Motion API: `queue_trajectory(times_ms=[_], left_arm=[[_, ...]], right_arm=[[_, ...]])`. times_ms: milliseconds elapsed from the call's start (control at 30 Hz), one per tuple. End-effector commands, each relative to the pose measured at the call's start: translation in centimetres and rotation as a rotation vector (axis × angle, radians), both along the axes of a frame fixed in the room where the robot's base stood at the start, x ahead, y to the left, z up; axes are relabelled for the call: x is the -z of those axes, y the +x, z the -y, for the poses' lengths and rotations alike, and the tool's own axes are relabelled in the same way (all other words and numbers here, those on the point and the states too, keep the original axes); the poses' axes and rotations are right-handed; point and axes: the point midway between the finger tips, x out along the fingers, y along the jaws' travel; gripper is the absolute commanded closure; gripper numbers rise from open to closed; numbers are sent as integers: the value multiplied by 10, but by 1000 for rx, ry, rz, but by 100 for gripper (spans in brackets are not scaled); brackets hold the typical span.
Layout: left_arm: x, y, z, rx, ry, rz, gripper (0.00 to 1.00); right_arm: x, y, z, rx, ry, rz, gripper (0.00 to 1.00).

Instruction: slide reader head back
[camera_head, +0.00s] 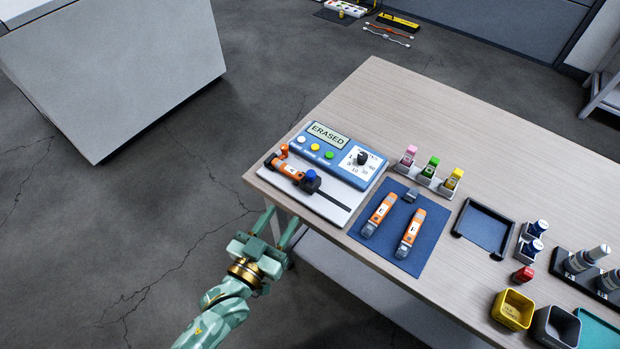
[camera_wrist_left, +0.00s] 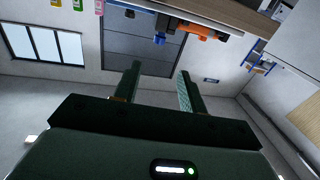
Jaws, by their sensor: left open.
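The reader (camera_head: 345,146) is a blue and white unit at the table's left corner, with a display reading ERASED. Its reader head (camera_head: 311,182), a dark block with a blue knob, sits on the dark slide track (camera_head: 330,199), against an orange sensor (camera_head: 287,169) on the white plate. The head's blue knob also seems to show in the left wrist view (camera_wrist_left: 159,38), upside down. My left gripper (camera_head: 283,223) is open and empty, just off the table edge, in front of and below the reader. My right gripper is not in view.
Two orange sensors (camera_head: 379,214) lie on a blue mat (camera_head: 427,258) right of the reader. Pink, green and yellow bottles (camera_head: 431,167) stand in holders behind it. A yellow bin (camera_head: 513,309) and dark bin (camera_head: 556,327) stand further right. The table's back (camera_head: 410,100) is clear.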

Motion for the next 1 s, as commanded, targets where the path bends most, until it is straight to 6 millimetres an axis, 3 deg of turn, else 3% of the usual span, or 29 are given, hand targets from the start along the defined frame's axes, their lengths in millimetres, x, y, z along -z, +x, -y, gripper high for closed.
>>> queue_trajectory(times_ms=[133, 500, 700, 1000], left_arm=[[3, 31, 16, 0, -2, -1, 58], [5, 108, 55, 0, 1, -6, 58], [4, 127, 65, 0, 2, -6, 58], [2, 131, 67, 0, 3, -5, 58]], right_arm=[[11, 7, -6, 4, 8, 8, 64], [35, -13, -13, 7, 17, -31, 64], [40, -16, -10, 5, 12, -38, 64], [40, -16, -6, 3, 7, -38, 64]])
